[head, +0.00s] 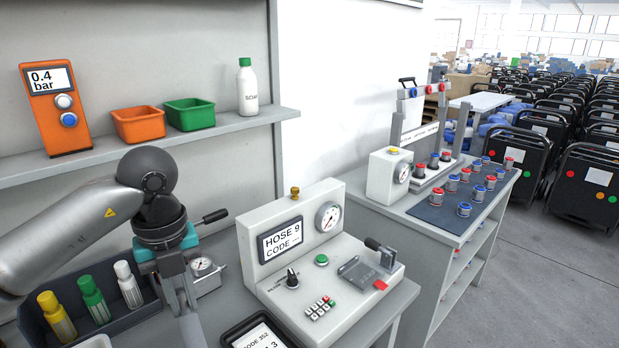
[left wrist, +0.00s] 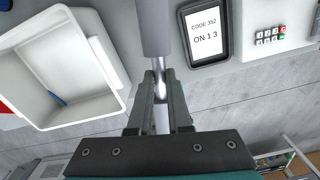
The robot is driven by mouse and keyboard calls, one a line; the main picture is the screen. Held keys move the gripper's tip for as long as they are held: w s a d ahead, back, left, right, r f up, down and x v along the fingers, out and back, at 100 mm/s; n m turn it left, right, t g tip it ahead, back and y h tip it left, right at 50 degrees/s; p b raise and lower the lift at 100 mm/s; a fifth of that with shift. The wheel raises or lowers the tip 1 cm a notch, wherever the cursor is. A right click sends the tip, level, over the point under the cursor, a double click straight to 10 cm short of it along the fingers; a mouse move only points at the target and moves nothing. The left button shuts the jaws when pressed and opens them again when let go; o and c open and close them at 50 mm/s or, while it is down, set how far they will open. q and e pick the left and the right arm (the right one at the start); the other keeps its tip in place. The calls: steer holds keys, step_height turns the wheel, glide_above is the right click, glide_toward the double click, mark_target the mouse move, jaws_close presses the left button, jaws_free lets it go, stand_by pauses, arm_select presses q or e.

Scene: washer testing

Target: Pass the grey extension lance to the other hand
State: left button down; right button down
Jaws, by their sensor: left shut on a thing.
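The grey extension lance (left wrist: 153,28) shows in the left wrist view as a thick grey tube with a thinner shiny rod below it. My left gripper (left wrist: 159,80) is shut on the thin rod, one finger on each side. In the head view my left gripper (head: 182,296) is at the lower left, pointing down in front of the bottle tray. A grey part of the lance (head: 191,331) shows there at the bottom edge; the remainder is out of frame. My right gripper is in neither view.
A test console (head: 300,250) marked HOSE 9 stands right of my left gripper, with a dark tablet (head: 262,335) in front. A tray (head: 88,326) holds yellow, green and white bottles. A white bin (left wrist: 55,70) is beside the lance. Open floor (head: 540,270) lies right.

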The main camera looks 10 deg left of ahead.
arm_select(q)
steer(key=s+d+n, duration=0.2)
steer(key=d+n, duration=0.2)
steer(key=n, duration=1)
steer(key=s+d+n, duration=0.3)
steer(key=d+n, duration=0.1)
steer(key=n, duration=1)
steer(key=shift+s+d+f+n, duration=0.25)
steer(key=shift+s+d+n, duration=0.05)
steer(key=shift+s+d, duration=0.05)
